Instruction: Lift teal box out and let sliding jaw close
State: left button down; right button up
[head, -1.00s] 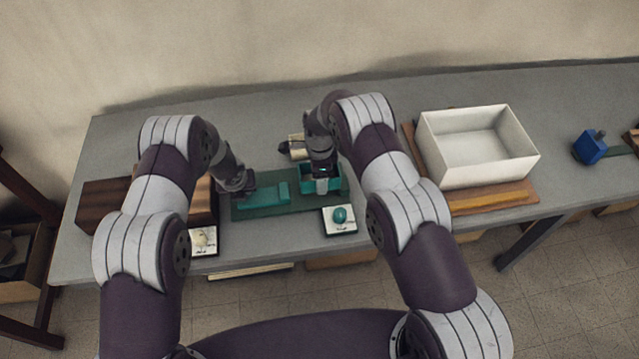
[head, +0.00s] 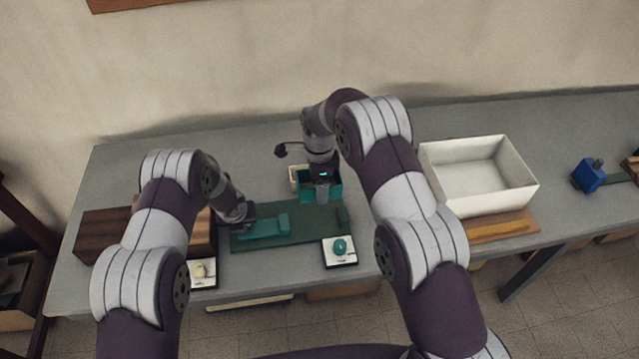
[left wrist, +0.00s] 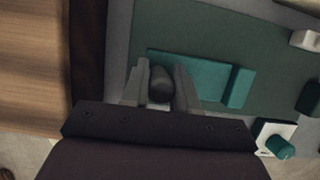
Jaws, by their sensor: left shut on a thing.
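The teal box (head: 336,190) is an open-topped box held in my right gripper (head: 322,192), above the far edge of the dark green base (head: 300,231). The gripper's grey finger hangs over the box's near wall. The teal sliding jaw (head: 264,228) lies on the left part of the base, with a gap between it and the dark green fixed jaw (head: 343,217). My left gripper (head: 241,215) is at the sliding jaw's left end. In the left wrist view its fingers are shut on a dark knob (left wrist: 160,84) beside the sliding jaw (left wrist: 200,75).
A white open bin (head: 478,175) stands on the right, with a wooden board (head: 505,225) by it. A white tile with a teal piece (head: 340,250) lies in front of the base. Brown wooden blocks (head: 105,232) stand left. A blue block (head: 588,175) is far right.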

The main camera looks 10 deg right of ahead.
pick_arm(q)
jog(key=shift+d, duration=2.25)
jog(key=c, duration=0.7)
grip_release()
pick_arm(e)
jog(key=shift+a, duration=0.1)
pick_arm(q)
notch_tip(320, 180, up, 9)
jog(key=p, duration=0.8)
jog(key=shift+p, duration=0.4)
pick_arm(e)
notch_tip(320, 180, up, 9)
jog(key=shift+f, duration=0.1)
